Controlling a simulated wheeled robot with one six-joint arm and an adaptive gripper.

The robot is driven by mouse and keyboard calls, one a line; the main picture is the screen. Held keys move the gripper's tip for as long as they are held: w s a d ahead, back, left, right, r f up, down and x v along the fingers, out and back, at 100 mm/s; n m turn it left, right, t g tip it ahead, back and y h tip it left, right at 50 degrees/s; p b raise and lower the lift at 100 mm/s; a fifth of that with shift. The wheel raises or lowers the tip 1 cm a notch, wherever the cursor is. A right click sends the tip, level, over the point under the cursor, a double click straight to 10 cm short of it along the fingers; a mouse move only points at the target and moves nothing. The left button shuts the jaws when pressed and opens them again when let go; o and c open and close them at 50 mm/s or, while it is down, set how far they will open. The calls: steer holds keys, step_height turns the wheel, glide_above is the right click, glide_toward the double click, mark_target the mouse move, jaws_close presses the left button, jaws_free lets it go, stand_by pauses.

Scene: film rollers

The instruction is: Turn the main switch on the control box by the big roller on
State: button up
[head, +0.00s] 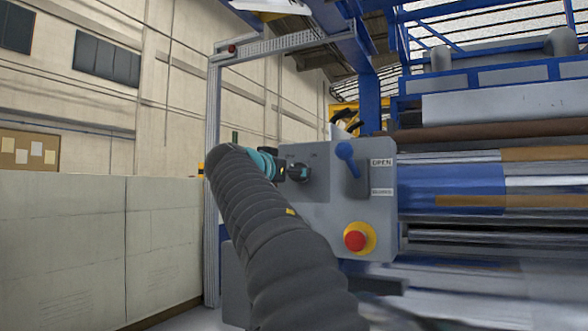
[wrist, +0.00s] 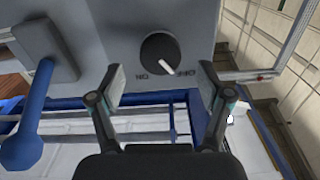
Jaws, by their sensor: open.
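The grey control box (head: 330,215) stands left of the big roller (head: 450,187). Its main switch (wrist: 158,54) is a round black knob in the wrist view, which sees the box upside down. The white pointer slants towards the OFF label (wrist: 180,70); the ON label (wrist: 142,74) is on the other side. In the head view the switch (head: 299,173) is small, partly hidden by my gripper. My gripper (wrist: 162,88) is open and empty, fingers spread wide near the box face. The knob lies between the finger lines, beyond the tips, with no contact visible.
A blue lever (head: 346,151) beside the OPEN label sits right of the switch; it also shows in the wrist view (wrist: 38,110). A red stop button (head: 355,238) is lower on the box. A pale low wall (head: 90,250) stands at left.

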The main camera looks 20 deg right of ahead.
steer(key=shift+p+x, duration=0.3)
steer(key=shift+x, duration=1.3)
steer(key=c, duration=1.2)
